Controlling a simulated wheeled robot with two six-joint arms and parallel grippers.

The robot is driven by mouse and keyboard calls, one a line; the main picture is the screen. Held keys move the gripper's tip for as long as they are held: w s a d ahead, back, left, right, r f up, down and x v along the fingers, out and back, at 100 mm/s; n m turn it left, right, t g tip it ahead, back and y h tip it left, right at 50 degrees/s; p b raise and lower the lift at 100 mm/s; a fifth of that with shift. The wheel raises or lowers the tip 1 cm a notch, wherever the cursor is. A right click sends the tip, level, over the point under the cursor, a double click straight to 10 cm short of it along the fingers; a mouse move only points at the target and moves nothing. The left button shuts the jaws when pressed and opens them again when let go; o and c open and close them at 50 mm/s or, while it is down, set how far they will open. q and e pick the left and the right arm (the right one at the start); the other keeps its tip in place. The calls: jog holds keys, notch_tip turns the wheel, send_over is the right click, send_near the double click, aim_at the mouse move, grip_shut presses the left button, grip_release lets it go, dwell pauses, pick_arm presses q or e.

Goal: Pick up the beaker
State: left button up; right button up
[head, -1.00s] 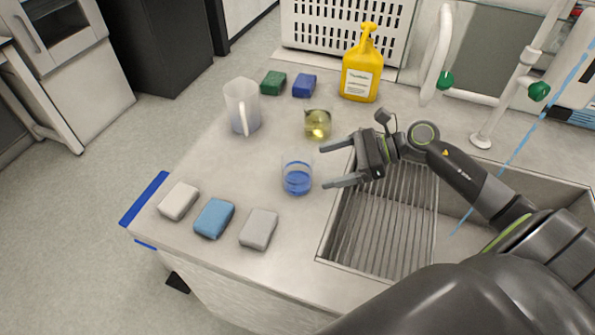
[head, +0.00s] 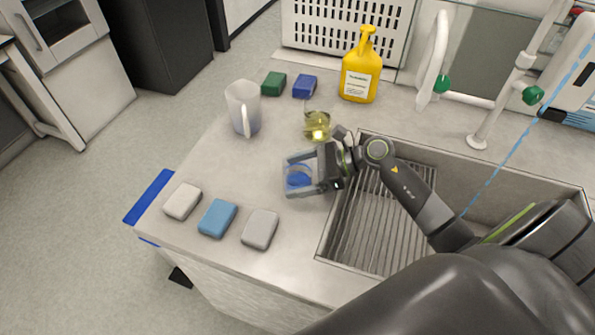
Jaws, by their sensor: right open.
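A small clear beaker with blue liquid (head: 298,176) stands upright on the counter, left of the sink. My right gripper (head: 289,176) is open, with one finger on the far side of the beaker and one on the near side. The beaker is between the fingers, and they partly hide it. I cannot tell whether either finger touches the glass. A second glass vessel with yellow liquid (head: 317,127) stands just behind the gripper. My left gripper is not in view.
A clear pitcher (head: 243,108) stands at the back left. Green (head: 273,84) and blue (head: 304,86) sponges and a yellow bottle (head: 360,72) are behind. White (head: 182,201), light blue (head: 217,218) and grey (head: 260,229) blocks lie in front. The sink (head: 456,187) is right.

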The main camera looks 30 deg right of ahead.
jog(key=shift+f, duration=0.1)
jog(key=c, duration=0.9)
jog(key=shift+c, duration=1.1)
